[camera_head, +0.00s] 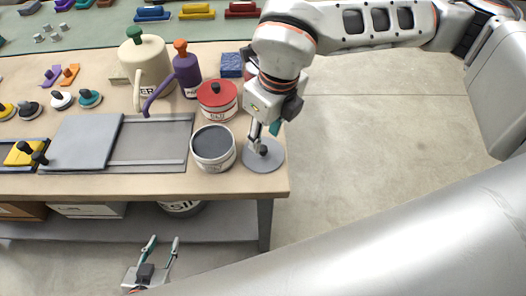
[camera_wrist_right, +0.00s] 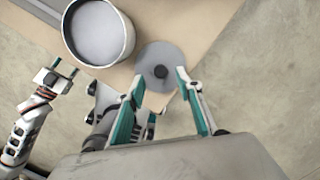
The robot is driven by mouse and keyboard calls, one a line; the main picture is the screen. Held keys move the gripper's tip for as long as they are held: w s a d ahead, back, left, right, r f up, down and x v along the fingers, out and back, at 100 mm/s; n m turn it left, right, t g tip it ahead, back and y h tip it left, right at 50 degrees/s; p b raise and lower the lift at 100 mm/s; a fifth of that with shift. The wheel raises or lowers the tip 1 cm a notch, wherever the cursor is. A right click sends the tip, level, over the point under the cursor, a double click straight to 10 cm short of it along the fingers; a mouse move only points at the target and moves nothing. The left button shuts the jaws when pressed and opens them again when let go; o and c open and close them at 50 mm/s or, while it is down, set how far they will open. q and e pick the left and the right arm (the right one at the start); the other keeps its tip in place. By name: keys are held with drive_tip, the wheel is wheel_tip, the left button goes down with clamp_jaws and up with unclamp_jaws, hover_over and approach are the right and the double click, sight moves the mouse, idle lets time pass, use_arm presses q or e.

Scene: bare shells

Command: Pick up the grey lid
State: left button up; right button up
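The grey lid (camera_head: 268,165) is a flat round disc with a black knob, lying at the table's front right corner. It also shows in the right wrist view (camera_wrist_right: 150,58). My right gripper (camera_head: 265,138) is directly above it, pointing down. In the right wrist view its fingers (camera_wrist_right: 160,76) are spread, with the knob between the tips in the picture; I cannot tell how far above the lid they are. My left gripper (camera_head: 163,241) is open and empty, low in front of the table, and also shows in the right wrist view (camera_wrist_right: 64,66).
An open white pot (camera_head: 224,166) with a grey inside stands just left of the lid. A red-lidded pot (camera_head: 217,99) is behind it, with a purple watering can (camera_head: 187,75) and a cream one (camera_head: 150,60) nearby. The wooden table's edge (camera_head: 281,186) is close to the lid.

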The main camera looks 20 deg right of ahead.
sight(263, 148)
drive_tip(key=f, duration=0.4)
drive_tip(key=shift+w+a+f, duration=0.1)
drive_tip(key=shift+w+f, duration=0.1)
drive_tip(key=shift+f, duration=0.05)
clamp_jaws()
drive_tip(key=shift+r, duration=0.2)
